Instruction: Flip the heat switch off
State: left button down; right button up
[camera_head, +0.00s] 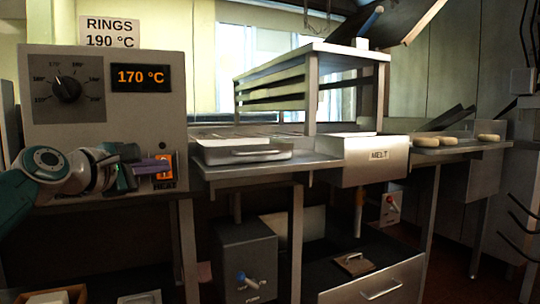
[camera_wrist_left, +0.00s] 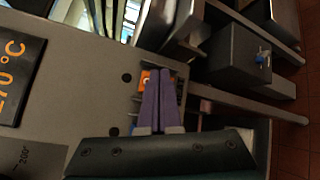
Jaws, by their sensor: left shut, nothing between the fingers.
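The heat switch (camera_head: 164,181) is a small orange-lit switch on the lower right of the grey control panel (camera_head: 120,125), above the label "HEAT". My left gripper (camera_head: 166,166) comes in from the left, its purple fingers shut and empty at the front of the switch, covering part of it. In the left wrist view the closed fingertips (camera_wrist_left: 159,72) lie over the switch, and a bit of its orange plate (camera_wrist_left: 146,79) shows beside them. I cannot tell whether they touch it, nor the rocker's position. My right gripper is not in view.
The panel has a dial (camera_head: 66,88) and a display (camera_head: 141,77) reading 170 °C. A sign (camera_head: 109,32) above says "RINGS 190 °C". A metal counter with a lidded tray (camera_head: 243,152) and a "MELT" box (camera_head: 368,170) stands to the right.

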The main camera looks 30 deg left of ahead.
pick_arm(q)
jog(key=shift+s+d+f+p, duration=0.15)
jog(key=shift+s+d+p, duration=0.6)
jog(key=shift+d+p, duration=0.15)
jog(key=shift+s+d+f+p, duration=0.1)
jog(key=shift+s+d+p, duration=0.6)
jog(key=shift+d+p, duration=0.15)
